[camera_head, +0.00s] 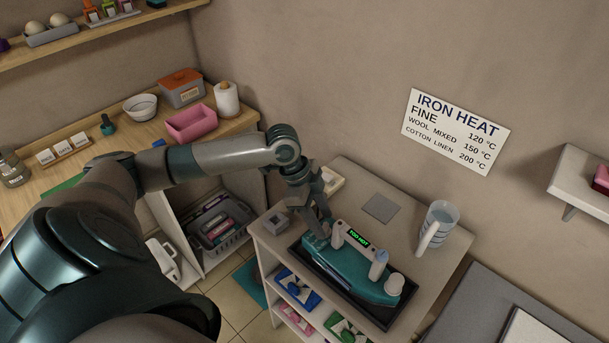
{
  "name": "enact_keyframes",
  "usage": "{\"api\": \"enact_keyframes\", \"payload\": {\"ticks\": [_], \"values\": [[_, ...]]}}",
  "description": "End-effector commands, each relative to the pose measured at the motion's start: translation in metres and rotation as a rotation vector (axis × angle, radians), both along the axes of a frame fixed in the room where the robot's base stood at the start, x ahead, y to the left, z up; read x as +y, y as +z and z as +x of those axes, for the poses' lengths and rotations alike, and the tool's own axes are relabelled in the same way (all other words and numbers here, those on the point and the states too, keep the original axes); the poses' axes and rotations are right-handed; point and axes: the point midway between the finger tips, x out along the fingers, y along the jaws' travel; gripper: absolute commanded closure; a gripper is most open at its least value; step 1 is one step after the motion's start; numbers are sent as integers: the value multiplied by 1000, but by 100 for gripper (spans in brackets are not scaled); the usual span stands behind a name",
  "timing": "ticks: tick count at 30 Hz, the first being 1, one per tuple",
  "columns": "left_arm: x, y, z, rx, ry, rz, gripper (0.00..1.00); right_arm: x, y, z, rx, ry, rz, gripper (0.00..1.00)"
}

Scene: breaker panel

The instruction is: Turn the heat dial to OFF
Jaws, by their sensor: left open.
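A teal iron (345,272) lies on a black tray (388,318) on top of a small white stand. A small lit display (357,237) on its handle reads "TOO HOT" in green. I cannot tell for certain which part is the heat dial, and no OFF mark can be read. My left gripper (318,232) points down at the iron's left end, open. Its fingertips partly hide that end; contact cannot be told. My right gripper is out of view.
The stand top (428,268) also holds a measuring jug (437,225), a grey square pad (380,208) and a small grey block (276,222). A wall sign (455,130) lists iron heats. A wooden counter (232,125) with bowls and boxes lies left. A wall shelf (585,182) juts in at right.

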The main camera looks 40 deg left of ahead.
Motion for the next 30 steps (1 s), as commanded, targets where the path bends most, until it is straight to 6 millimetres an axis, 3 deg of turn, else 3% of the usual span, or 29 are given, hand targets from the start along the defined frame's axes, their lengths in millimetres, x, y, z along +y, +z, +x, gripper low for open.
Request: {"api": "enact_keyframes", "payload": {"ticks": [8, 21, 30], "values": [[16, 37, -5, -7, -1, 3, 55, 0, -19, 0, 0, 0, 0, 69], [46, 119, -18, -7, 0, 2, 55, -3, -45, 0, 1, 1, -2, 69], [56, 148, -24, -3, -1, 0, 55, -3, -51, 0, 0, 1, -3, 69]]}}
